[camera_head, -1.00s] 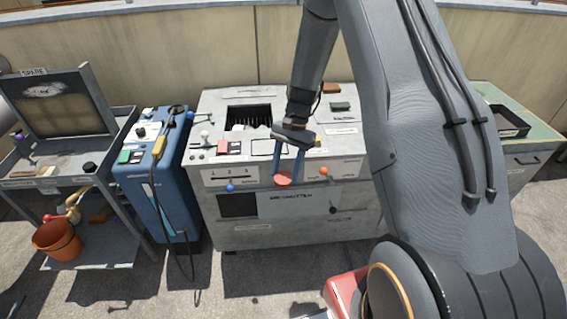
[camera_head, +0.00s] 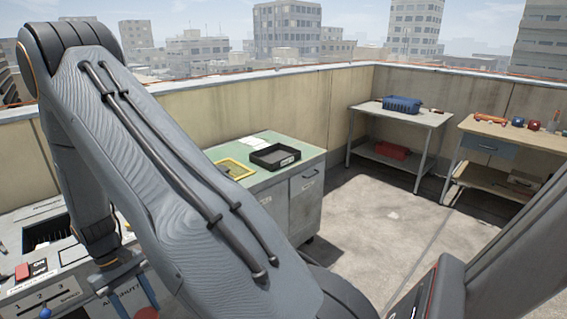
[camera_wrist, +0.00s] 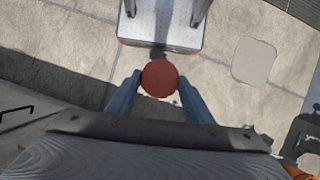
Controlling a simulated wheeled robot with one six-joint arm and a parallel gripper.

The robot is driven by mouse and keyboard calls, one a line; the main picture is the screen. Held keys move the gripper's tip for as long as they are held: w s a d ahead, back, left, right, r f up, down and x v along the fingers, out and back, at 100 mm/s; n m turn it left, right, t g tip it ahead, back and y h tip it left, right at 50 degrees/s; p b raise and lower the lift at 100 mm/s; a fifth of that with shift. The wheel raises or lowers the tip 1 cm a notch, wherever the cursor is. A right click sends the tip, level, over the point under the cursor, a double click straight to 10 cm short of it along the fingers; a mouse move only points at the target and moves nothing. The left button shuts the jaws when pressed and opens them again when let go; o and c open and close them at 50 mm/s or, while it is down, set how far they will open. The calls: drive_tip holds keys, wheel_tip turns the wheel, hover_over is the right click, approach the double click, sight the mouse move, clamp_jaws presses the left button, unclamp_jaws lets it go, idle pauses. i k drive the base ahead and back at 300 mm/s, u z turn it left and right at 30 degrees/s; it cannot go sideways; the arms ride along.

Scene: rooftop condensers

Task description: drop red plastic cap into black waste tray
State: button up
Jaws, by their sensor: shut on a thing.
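The red plastic cap (camera_wrist: 160,78) is a round red disc between the two blue fingers of my gripper (camera_wrist: 156,90) in the wrist view, with paving below it. In the head view the cap (camera_head: 147,313) shows only at the bottom edge, between the fingers of my gripper (camera_head: 140,300), in front of the grey condenser unit's panel. The gripper is shut on the cap. The black waste tray (camera_head: 275,157) sits on the green top of a grey cabinet, right of my arm and well apart from the gripper. It looks empty.
A yellow-framed item (camera_head: 235,169) and white papers (camera_head: 254,142) lie beside the tray on the green cabinet top (camera_head: 290,142). A workbench with a blue basket (camera_head: 402,104) and another wooden bench (camera_head: 520,132) stand at right. Open paving (camera_head: 385,205) lies between.

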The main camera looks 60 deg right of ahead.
sight(279, 159)
drive_tip(key=z, duration=0.5)
drive_tip(key=i, duration=0.4)
drive_tip(key=z, duration=1)
drive_tip(key=i, duration=0.5)
drive_tip(key=z, duration=0.35)
